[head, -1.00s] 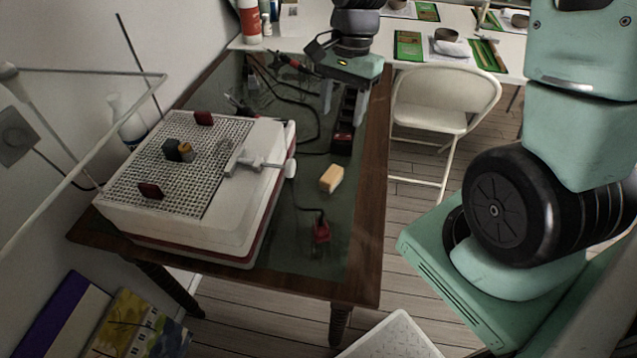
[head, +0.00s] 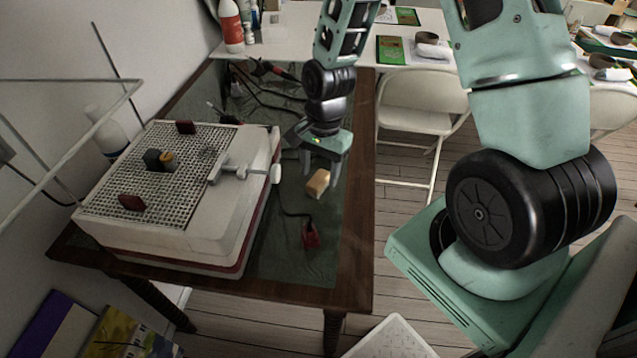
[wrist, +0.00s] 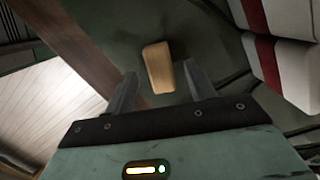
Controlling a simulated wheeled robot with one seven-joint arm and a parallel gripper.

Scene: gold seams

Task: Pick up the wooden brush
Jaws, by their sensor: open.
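The wooden brush (head: 318,183) is a small tan block lying on the dark green top of the wooden table, right of the white box. In the wrist view the brush (wrist: 158,67) lies just beyond my fingertips, roughly between their lines. My gripper (head: 320,182) is open and empty, pointing down just above the brush. In the wrist view its two fingers (wrist: 160,80) are spread apart, with the brush not clasped. In the head view the fingers partly overlap the brush, so the exact height gap cannot be told.
A white box with a grid top (head: 170,185) stands left of the brush, with a white clamp (head: 240,172) at its right side. A folding chair (head: 424,100) stands to the right.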

